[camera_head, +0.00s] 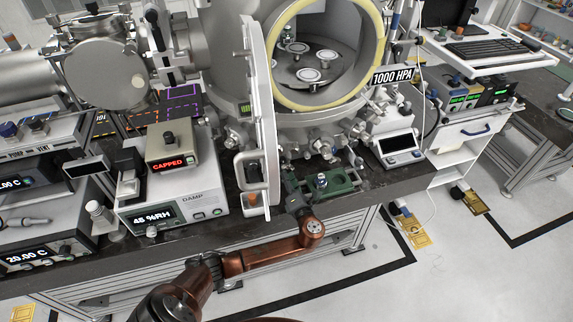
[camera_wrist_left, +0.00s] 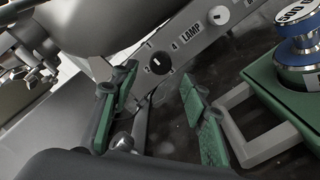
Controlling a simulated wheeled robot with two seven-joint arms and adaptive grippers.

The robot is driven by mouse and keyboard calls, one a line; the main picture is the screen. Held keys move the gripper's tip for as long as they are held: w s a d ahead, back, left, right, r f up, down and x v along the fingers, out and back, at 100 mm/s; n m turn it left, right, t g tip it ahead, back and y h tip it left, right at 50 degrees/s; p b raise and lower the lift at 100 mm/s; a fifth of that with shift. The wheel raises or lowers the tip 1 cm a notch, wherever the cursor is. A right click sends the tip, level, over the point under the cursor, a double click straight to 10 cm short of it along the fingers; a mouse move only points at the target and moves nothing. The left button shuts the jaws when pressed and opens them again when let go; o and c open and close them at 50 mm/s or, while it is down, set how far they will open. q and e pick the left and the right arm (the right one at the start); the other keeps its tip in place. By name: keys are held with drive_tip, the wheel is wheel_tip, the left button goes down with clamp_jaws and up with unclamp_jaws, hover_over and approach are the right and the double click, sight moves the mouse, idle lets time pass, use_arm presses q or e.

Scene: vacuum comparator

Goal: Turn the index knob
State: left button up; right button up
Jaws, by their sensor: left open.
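In the left wrist view, a small round black knob (camera_wrist_left: 159,62) with a white mark sits on a grey panel, with numerals such as 4 printed around it. My left gripper (camera_wrist_left: 158,82) is open, with its green-padded fingers on either side below the knob. The fingers look empty, and I cannot tell their exact distance from the knob. In the head view, my left gripper (camera_head: 294,196) is at the bench's front edge below the big chamber, small and partly hidden by its own wrist. I cannot make out the knob there. My right gripper is not in view.
A white knob (camera_wrist_left: 218,14) marked LAMP sits up and right of the black one. A green box (camera_head: 341,181) with a grey handle (camera_wrist_left: 262,140) and a blue-topped weight (camera_wrist_left: 296,55) stands close on the right. The open chamber door (camera_head: 262,110) rises just left.

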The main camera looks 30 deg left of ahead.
sight(283, 162)
use_arm(q)
drive_tip(key=b+x, duration=0.1)
drive_tip(key=x, duration=0.4)
drive_tip(key=shift+w+a+f, duration=0.1)
drive_tip(key=shift+w, duration=0.1)
drive_tip(key=shift+w+a+b, duration=0.3)
drive_tip(key=shift+w+a, duration=0.2)
drive_tip(key=shift+a, duration=0.05)
drive_tip(key=shift+c, duration=0.3)
drive_tip(key=c, duration=0.5)
clamp_jaws()
